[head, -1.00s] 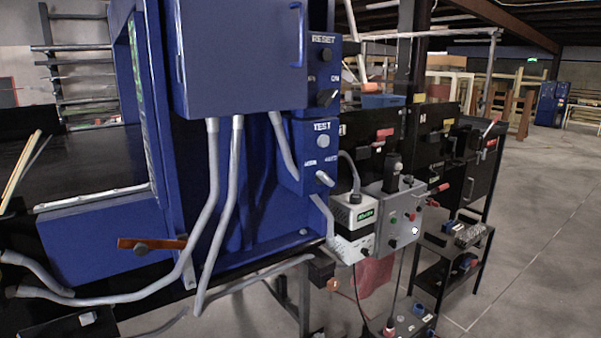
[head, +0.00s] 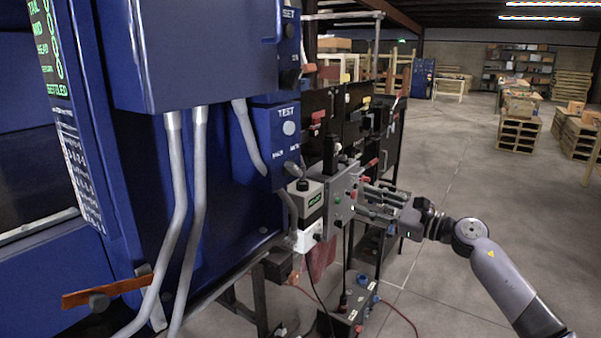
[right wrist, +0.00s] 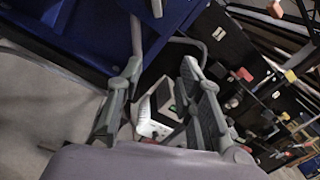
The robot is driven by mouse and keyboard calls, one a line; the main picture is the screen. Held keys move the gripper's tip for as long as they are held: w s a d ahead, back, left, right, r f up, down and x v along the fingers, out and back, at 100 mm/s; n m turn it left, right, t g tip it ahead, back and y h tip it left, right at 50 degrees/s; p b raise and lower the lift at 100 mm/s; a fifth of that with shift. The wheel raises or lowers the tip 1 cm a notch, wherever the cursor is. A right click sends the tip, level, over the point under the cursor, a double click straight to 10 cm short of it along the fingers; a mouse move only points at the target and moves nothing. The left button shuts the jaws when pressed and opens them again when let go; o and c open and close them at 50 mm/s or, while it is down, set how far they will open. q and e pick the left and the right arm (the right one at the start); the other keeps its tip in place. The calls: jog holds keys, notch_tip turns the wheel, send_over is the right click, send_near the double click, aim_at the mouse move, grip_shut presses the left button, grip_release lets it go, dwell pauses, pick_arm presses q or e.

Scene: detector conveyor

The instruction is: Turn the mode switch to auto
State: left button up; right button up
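I cannot surely pick out the switch there. My left gripper is not in view.
The grey button box (head: 342,197) and a white box with a green display (head: 307,212) stand close beside the panel. Grey conduits (head: 180,200) run down the machine's front. A dark box (head: 345,318) with cables stands low. Open floor (head: 470,150) lies to the right.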

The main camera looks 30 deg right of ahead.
jog(key=a+r+n, duration=0.3)
jog(key=r+n, duration=0.2)
jog(key=p, duration=0.8)
send_near(298, 170)
jog(key=shift+g+y, duration=0.4)
jog(key=x, duration=0.5)
jog(key=r+x, duration=0.1)
jog(key=x, duration=0.2)
jog(key=shift+w+d, duration=0.2)
jog(key=shift+w, duration=0.05)
jog(key=shift+w+a+f, duration=0.2)
jog(key=shift+w+a, duration=0.1)
jog(key=shift+w, duration=0.25)
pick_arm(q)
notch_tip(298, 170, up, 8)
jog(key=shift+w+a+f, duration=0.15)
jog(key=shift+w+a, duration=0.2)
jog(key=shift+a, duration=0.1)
pick_arm(e)
jog(key=shift+c, duration=0.3)
grip_shut()
